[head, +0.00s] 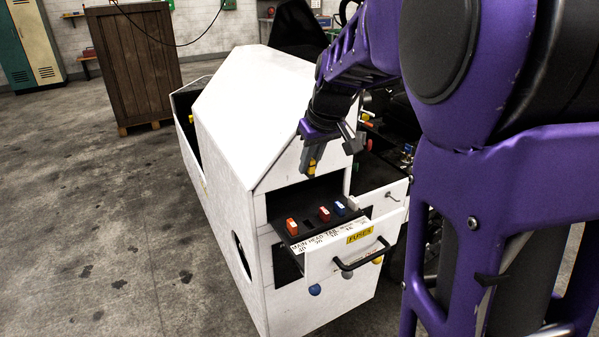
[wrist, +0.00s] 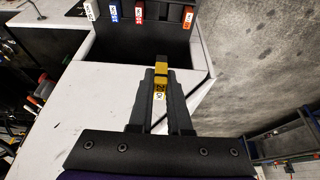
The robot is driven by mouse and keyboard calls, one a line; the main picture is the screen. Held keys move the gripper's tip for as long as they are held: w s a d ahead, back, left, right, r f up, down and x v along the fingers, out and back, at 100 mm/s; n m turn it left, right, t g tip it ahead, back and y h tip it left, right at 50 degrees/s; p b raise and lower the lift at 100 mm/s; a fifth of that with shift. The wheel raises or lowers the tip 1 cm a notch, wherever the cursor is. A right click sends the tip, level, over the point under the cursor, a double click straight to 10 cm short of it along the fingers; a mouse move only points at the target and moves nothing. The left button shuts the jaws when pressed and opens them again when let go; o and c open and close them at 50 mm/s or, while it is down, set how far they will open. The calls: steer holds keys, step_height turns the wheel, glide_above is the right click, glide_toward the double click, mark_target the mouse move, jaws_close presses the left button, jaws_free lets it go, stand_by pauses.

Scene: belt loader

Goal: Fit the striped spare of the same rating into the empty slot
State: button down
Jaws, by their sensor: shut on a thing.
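My gripper (head: 312,163) is shut on a yellow fuse (wrist: 160,90), which shows a paler band and dark digits that look like 20. It holds the fuse in the air above the open fuse drawer (head: 350,253), apart from it. In the wrist view, white (wrist: 89,11), blue (wrist: 112,12), red (wrist: 138,14) and orange (wrist: 187,20) fuses stand in a row. An empty slot (wrist: 162,12) lies between the red and orange ones. The head view also shows the orange (head: 292,227), red (head: 324,214) and blue (head: 340,208) fuses. The label's small ratings are hard to read.
The drawer sticks out of the white loader body (head: 245,120), with a black handle (head: 362,260) in front. Another open drawer (head: 385,197) is behind on the right. A wooden crate (head: 135,70) stands at the back left. The floor on the left is clear.

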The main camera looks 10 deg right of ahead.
step_height(320, 180, down, 7)
steer(key=b, duration=0.3)
steer(key=shift+s, duration=0.25)
steer(key=shift+f+b, duration=2.6)
steer(key=shift+f, duration=0.3)
steer(key=shift+f+b, duration=0.65)
steer(key=shift+f, duration=0.15)
steer(key=c, duration=0.8)
jaws_free()
steer(key=shift+r, duration=0.1)
